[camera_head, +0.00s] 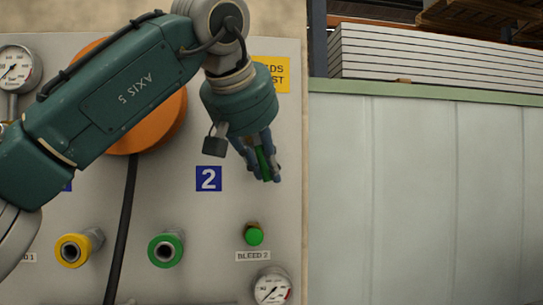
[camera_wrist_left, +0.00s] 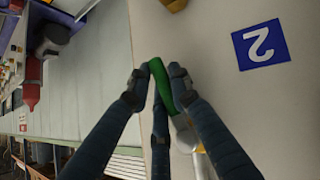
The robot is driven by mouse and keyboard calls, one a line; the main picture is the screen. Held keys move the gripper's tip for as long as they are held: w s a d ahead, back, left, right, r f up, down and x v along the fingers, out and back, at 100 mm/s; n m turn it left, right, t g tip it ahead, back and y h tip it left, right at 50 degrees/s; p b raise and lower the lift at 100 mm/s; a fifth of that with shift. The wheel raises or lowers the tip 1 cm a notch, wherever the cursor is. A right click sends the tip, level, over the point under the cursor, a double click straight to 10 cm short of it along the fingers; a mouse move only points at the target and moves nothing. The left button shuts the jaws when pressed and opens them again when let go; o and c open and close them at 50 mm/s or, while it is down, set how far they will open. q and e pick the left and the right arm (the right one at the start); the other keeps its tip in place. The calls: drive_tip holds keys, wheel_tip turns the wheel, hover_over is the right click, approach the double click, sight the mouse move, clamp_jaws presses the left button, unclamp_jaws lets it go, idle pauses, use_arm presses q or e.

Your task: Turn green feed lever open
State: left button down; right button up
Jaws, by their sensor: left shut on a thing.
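The green feed lever (camera_head: 263,163) is on the pale panel, above and to the right of the blue "2" label (camera_head: 208,179). My left gripper (camera_head: 265,168) is shut on the lever, with its dark fingers around the green handle. In the left wrist view, the green lever (camera_wrist_left: 162,84) lies between the fingertips of my left gripper (camera_wrist_left: 158,88), and a metal end shows at its lower right. The arm and fingers hide part of the lever and its mount in the head view. My right gripper is not in view.
Below are a green-ringed port (camera_head: 166,250), a yellow-ringed port (camera_head: 71,251), a green "BLEED 2" knob (camera_head: 254,235) and a gauge (camera_head: 272,288). A black cable (camera_head: 124,220) hangs down the panel. A pale wall (camera_head: 420,180) stands to the right.

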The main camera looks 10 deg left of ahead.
use_arm(q)
drive_tip(key=shift+s+a+y, duration=0.1)
drive_tip(key=shift+y, duration=0.3)
drive_tip(key=shift+s+a+f+m+g+y, duration=0.1)
drive_tip(key=shift+a+m+g+y, duration=0.2)
drive_tip(key=shift+a+m+y, duration=0.15)
drive_tip(key=shift+a+y, duration=0.15)
drive_tip(key=shift+y, duration=0.1)
drive_tip(key=shift+a+f+m, duration=0.1)
drive_tip(key=shift+a+m, duration=0.05)
drive_tip(key=shift+m, duration=0.2)
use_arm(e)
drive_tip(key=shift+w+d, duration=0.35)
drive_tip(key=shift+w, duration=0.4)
